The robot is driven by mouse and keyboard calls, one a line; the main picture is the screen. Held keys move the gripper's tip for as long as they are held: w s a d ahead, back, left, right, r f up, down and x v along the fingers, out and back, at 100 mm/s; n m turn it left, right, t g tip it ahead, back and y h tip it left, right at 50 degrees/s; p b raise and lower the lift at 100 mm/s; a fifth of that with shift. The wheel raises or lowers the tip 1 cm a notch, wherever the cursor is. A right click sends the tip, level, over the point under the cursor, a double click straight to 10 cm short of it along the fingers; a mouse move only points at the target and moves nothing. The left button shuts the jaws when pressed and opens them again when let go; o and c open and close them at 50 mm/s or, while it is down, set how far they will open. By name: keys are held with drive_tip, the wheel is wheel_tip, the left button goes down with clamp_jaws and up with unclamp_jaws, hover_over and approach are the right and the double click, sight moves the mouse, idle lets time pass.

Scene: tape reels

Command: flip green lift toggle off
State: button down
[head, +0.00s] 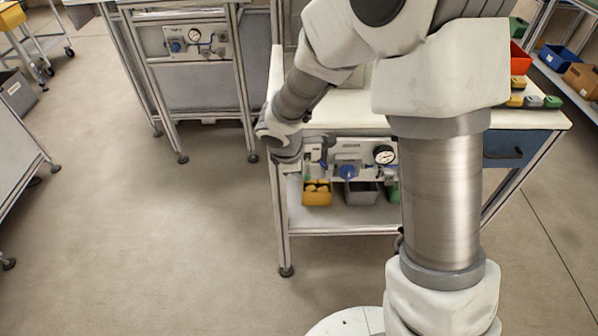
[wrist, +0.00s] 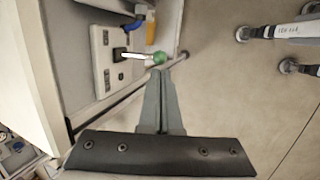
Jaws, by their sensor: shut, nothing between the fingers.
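The green lift toggle shows in the wrist view as a green ball knob (wrist: 159,58) on a metal lever. The lever sticks out from a black slot in a pale control panel (wrist: 101,75). My gripper (wrist: 160,74) is shut and empty, its fingertips just beside the green knob. I cannot tell whether they touch it. In the head view the panel (head: 345,146) is on the front of the workbench, and my wrist is in front of its left end. The toggle is mostly hidden there.
A blue knob (head: 347,172) and a round gauge (head: 384,155) are on the panel right of the toggle. A yellow bin (head: 317,198) and a grey bin (head: 361,196) stand on the shelf below. Open floor lies left of the bench.

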drive_tip(key=shift+r, duration=0.15)
drive_tip(key=shift+r+p, duration=0.65)
drive_tip(key=s+a+r+p, duration=0.3)
drive_tip(key=s+a+r, duration=0.2)
drive_tip(key=s+r, duration=0.2)
drive_tip(key=shift+v, duration=1.25)
drive_tip(key=shift+w+d, duration=0.1)
drive_tip(key=shift+r, duration=0.15)
